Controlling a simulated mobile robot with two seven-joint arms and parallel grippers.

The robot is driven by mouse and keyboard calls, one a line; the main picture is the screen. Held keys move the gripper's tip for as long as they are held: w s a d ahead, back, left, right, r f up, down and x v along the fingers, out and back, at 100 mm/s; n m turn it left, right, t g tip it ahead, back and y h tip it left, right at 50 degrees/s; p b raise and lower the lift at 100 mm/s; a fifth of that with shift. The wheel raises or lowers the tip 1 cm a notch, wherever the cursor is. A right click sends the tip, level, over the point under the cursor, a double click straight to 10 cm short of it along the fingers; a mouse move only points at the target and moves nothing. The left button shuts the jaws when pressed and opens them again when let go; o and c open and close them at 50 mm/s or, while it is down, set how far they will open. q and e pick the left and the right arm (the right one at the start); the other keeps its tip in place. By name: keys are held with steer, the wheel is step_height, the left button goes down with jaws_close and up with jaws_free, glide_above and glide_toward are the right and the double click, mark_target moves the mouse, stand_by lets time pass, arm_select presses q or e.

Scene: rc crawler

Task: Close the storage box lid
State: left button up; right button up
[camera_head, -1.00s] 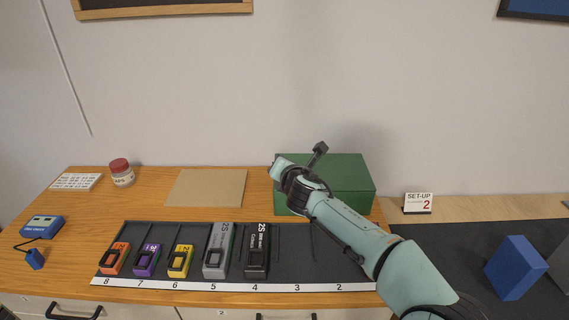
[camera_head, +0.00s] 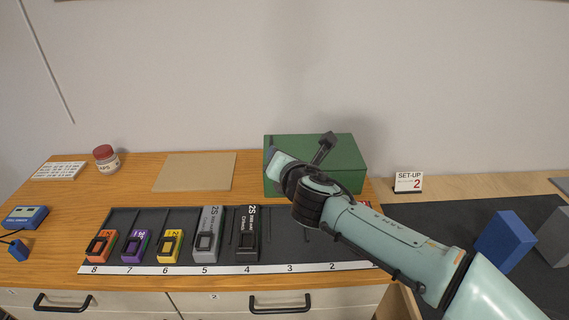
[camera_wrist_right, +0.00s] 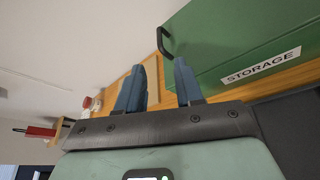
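The green storage box (camera_head: 345,165) stands at the back right of the wooden table, partly hidden behind my right arm. Its top looks like a flat green surface, so the lid appears down. The right wrist view shows its green side (camera_wrist_right: 240,45) with a STORAGE label (camera_wrist_right: 260,66) and a black handle (camera_wrist_right: 165,43) on its end. My right gripper (camera_wrist_right: 167,68) has two blue fingers standing apart with nothing between them. It is beside the box's left end, and I cannot tell whether it touches. In the head view its fingers are mostly hidden by the hand. My left gripper is not in view.
A dark tray (camera_head: 120,221) with several coloured battery packs lies in front of the box. A tan board (camera_head: 195,171), a red-lidded jar (camera_head: 106,159) and a blue charger (camera_head: 25,217) are to the left. A SET-UP sign (camera_head: 408,182) and blue block (camera_head: 505,241) are right.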

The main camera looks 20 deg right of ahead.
steer(key=shift+v, duration=1.55)
